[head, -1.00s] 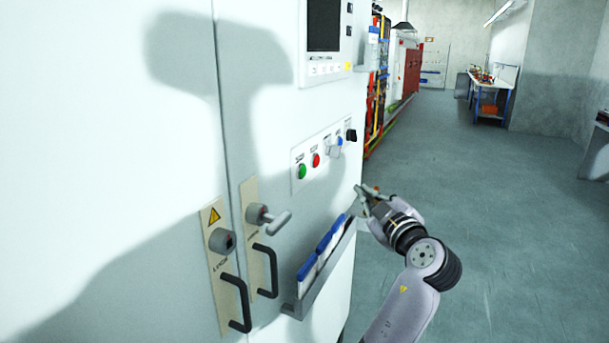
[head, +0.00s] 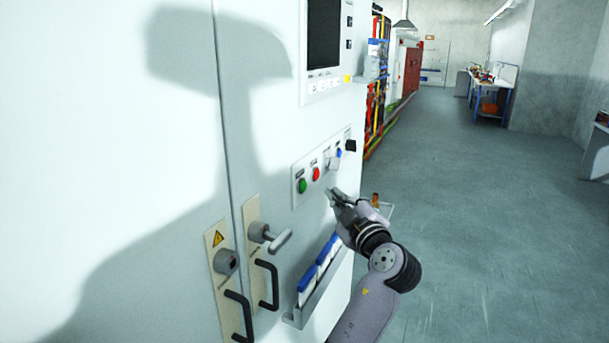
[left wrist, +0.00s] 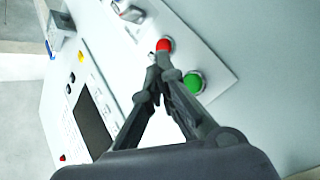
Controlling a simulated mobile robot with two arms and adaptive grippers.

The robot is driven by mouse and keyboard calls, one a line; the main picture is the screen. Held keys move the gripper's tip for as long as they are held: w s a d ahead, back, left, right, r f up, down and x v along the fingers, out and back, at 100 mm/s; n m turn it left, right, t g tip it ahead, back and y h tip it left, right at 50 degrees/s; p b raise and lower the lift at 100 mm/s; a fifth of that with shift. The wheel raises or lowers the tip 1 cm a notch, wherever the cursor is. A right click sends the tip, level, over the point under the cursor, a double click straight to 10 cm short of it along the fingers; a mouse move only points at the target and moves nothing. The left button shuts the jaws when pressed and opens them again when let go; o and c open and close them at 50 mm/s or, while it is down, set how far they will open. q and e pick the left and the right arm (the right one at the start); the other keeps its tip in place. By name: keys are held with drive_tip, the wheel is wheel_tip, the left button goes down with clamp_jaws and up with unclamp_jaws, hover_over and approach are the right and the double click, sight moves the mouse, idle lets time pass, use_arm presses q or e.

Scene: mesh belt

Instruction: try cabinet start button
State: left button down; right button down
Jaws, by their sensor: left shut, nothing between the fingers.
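The cabinet's button panel (head: 324,165) is a pale plate with a green button (head: 302,186), a red button (head: 316,174), a blue-and-white switch (head: 334,158) and a black knob (head: 350,146). Its small labels are unreadable. My left gripper (head: 331,193) is shut and empty, just below and right of the green and red buttons. In the left wrist view the shut fingertips (left wrist: 158,68) lie in front of the panel, with the red button (left wrist: 165,45) above them and the green button (left wrist: 194,82) to their right. I see no contact with either button. My right gripper is not in view.
Below the panel, a sloped holder (head: 300,316) with blue-topped folders sticks out from the cabinet. A T-handle (head: 278,240) and black pull handles (head: 266,284) project at its left. A screen (head: 324,35) sits above. Open floor (head: 470,220) lies to the right.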

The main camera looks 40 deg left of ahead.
sight(302, 186)
use_arm(q)
drive_tip(key=shift+s+a+b, duration=0.2)
drive_tip(key=shift+a+b, duration=0.05)
drive_tip(key=shift+a, duration=0.6)
drive_tip(key=shift+s+a+b, duration=0.15)
drive_tip(key=shift+a+b, duration=0.1)
drive_tip(key=shift+a, duration=0.6)
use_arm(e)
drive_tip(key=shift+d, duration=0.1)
